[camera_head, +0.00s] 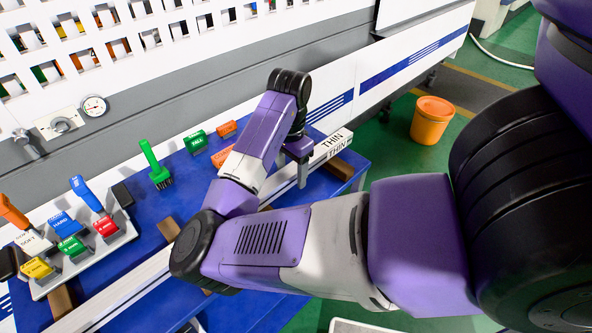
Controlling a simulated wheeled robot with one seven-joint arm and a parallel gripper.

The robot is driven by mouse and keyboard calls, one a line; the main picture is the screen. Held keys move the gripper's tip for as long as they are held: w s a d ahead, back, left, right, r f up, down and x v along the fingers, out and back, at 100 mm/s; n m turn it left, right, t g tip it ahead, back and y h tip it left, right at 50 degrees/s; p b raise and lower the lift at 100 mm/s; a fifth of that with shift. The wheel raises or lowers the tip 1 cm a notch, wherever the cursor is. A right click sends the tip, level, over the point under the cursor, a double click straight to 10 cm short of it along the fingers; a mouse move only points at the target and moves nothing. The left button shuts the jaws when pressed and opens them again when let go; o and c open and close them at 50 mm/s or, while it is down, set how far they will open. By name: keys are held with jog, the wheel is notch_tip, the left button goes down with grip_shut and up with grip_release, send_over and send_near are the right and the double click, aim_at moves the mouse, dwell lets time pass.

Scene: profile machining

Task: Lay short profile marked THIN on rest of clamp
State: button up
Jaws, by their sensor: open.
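A white profile (333,143) with THIN printed on its end faces sits at the right end of the blue bench, on a brown wooden block (340,167). Its pale length runs down-left under my arm, so I cannot tell how long it is or whether one or two bars lie there. My gripper (302,174) points down at the bar just left of the THIN end. It is open; its fingertips are small here, and I cannot tell whether they touch the bar. I cannot make out a clamp rest for certain.
A grey tray (118,240) of coloured labelled blocks stands at the left. A green brush (156,168), a green TALL block (196,142) and orange blocks (227,128) lie behind my forearm. A pale bar (110,298) crosses the front left. An orange bucket (432,122) stands on the floor.

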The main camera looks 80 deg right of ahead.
grip_shut()
jog(key=shift+r, duration=0.15)
